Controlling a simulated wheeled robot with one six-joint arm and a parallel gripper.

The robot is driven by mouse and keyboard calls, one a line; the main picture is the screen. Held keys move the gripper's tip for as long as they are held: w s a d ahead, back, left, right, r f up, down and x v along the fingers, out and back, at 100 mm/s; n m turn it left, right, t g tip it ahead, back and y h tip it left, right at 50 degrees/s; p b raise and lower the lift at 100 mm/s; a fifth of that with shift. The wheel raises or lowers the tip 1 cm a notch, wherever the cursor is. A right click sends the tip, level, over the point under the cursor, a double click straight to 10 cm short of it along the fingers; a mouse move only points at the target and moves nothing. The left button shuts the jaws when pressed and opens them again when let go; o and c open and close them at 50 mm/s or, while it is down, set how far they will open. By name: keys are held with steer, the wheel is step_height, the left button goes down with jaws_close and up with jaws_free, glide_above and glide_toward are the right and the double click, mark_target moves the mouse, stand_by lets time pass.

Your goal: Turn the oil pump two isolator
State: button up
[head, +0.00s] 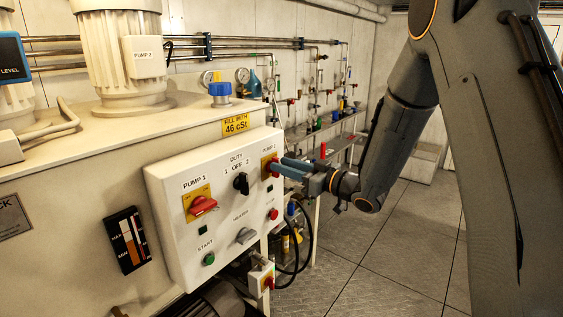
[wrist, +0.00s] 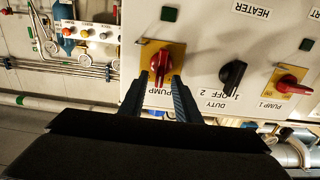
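The pump two isolator is a red rotary handle (wrist: 161,64) on a yellow plate (wrist: 177,49), at the right end of the white control panel. In the head view its yellow plate (head: 265,168) is partly covered by my gripper (head: 284,166). In the wrist view, which is turned upside down, the handle stands upright in the picture. The two fingers of my gripper (wrist: 161,80) lie one on each side of it, with yellow plate showing between handle and fingers. The gripper is open around the handle; contact is not visible.
The panel (head: 160,185) also carries the red pump one isolator (head: 203,205), the black duty switch (head: 241,183), the grey heater switch (head: 246,236) and a green start button (head: 209,259). Black hoses (head: 305,245) hang below. Open floor (head: 385,250) lies to the right.

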steer(key=shift+w+a, duration=0.45)
steer(key=shift+a, duration=0.15)
jaws_close()
